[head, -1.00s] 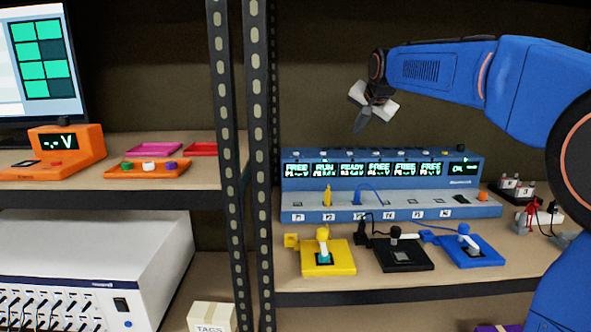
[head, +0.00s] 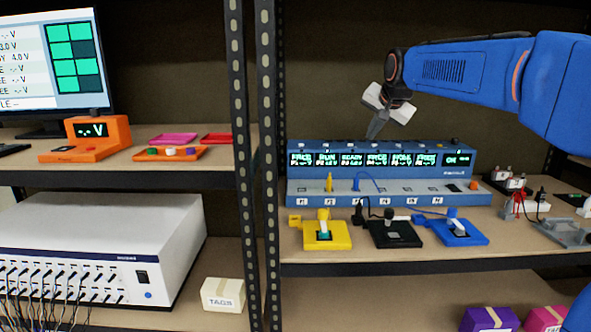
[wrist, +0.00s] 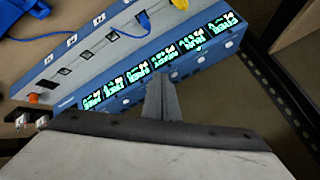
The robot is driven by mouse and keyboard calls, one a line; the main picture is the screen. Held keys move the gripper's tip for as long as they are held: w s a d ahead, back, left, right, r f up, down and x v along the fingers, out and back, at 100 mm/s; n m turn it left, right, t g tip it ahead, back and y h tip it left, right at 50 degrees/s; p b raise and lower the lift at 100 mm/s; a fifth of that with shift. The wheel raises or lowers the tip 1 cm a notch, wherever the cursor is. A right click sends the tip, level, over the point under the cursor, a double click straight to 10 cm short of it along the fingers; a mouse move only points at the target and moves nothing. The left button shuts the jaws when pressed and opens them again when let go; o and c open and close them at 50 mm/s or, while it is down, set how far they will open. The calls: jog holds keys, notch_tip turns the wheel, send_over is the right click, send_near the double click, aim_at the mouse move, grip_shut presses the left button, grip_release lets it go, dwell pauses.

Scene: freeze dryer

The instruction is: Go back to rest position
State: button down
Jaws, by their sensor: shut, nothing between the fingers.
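My gripper (head: 377,124) is shut and empty. In the head view it hangs from my blue arm, pointing down, above and behind the top edge of the blue device with several port displays (head: 380,190). In the wrist view the closed fingers (wrist: 162,98) reach toward the device's display row, apart from anything held. The device also shows in the wrist view (wrist: 100,65), with a yellow plug (wrist: 143,22) and a blue plug (wrist: 180,4) in its ports.
Yellow (head: 340,240), black (head: 385,240) and blue (head: 470,236) holders stand on the shelf before the device. A dark metal post (head: 268,170) stands left of it. An orange meter (head: 98,138) and monitor (head: 60,60) are on the left shelf. The space above the device is open.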

jog(key=s+d+f+n+g, duration=0.1)
jog(key=s+d+f+n, duration=0.1)
jog(key=s+f, duration=0.7)
jog(key=s+d+f+n+g, duration=0.1)
jog(key=s+f, duration=0.9)
jog(key=s, duration=1.2)
jog(key=s+d+f+n+g, duration=0.2)
jog(key=s+f, duration=0.7)
jog(key=s, duration=0.6)
jog(key=shift+s+d+f+n+h, duration=0.15)
jog(key=shift+d+f+n+h, duration=0.35)
jog(key=shift+n, duration=0.7)
